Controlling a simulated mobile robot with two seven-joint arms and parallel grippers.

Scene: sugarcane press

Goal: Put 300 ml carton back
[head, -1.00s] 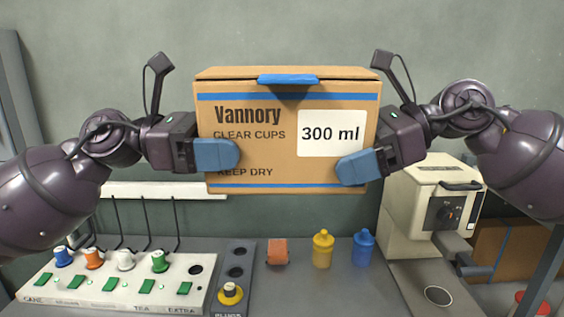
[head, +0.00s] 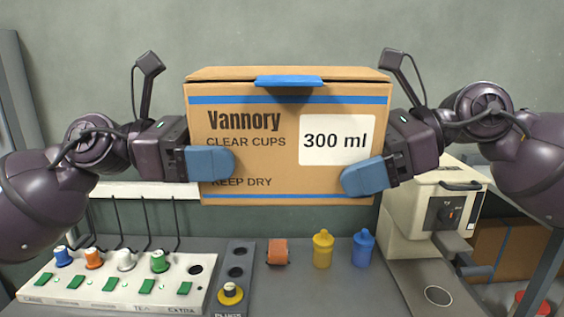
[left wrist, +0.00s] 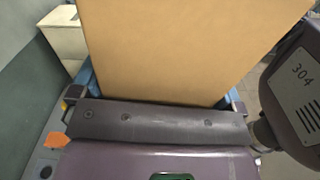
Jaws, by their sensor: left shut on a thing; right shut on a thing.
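The 300 ml carton (head: 285,165) is a brown cardboard box marked "Vannory CLEAR CUPS", with blue tape strips and a blue tab at its top edge. It hangs in the air in front of the wall, nearly level. My left gripper (head: 210,162) is shut on its left side, with a blue finger across the front face. My right gripper (head: 365,176) is shut on its right side in the same way. In the left wrist view the carton's plain brown side (left wrist: 180,50) fills the middle, between my blue fingers. The fingers behind the carton are hidden in the head view.
Below are a white panel (head: 120,298) with coloured knobs, a grey strip (head: 235,256), an orange block (head: 278,252), a yellow bottle (head: 322,250) and a blue bottle (head: 363,250). A cream machine (head: 420,205) stands at right. Another cardboard box (head: 505,250) sits low at far right.

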